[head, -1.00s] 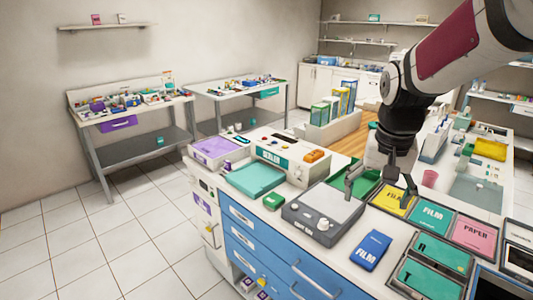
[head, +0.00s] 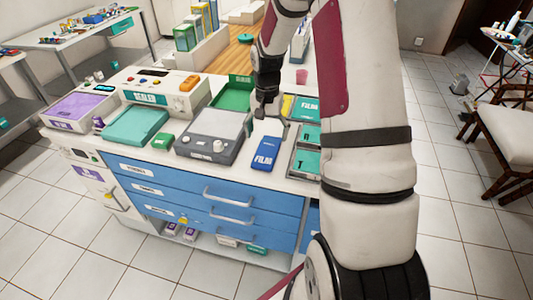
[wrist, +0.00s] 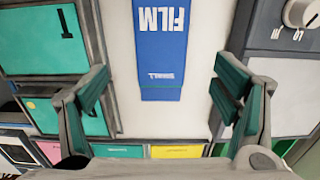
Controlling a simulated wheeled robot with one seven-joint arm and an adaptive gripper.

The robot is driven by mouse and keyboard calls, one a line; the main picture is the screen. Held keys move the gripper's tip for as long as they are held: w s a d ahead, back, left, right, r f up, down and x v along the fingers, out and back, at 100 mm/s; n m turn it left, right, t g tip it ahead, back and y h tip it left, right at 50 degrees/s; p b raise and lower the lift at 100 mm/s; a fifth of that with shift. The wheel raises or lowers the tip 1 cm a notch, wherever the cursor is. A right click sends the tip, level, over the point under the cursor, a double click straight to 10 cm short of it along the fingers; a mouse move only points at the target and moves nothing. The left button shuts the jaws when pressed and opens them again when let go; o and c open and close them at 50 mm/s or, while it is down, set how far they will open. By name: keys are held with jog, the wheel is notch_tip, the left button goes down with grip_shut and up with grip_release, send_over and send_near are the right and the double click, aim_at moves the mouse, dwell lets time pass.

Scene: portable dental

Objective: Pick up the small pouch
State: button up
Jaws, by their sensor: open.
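A blue pouch (head: 266,153) marked FILM lies flat on the white counter, right of the grey scale-like device. In the wrist view the blue pouch (wrist: 160,50) shows upside down, with its lower end between and ahead of my fingers. My gripper (head: 271,117) is open and empty, above the counter just behind the pouch in the head view. In the wrist view my gripper (wrist: 160,82) has its fingers spread to either side of the pouch, apart from it.
The grey device (head: 211,135) with a knob is close on the left. Teal trays (head: 306,161) stand close on the right. A small green packet (head: 163,142) and a sealer (head: 160,92) are further left. Bare counter surrounds the blue pouch.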

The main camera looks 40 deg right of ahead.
aim_at(266, 152)
jog(key=shift+a+f+p, duration=0.1)
jog(key=shift+f+p, duration=0.35)
jog(key=shift+f, duration=3.05)
jog(key=c, duration=1.3)
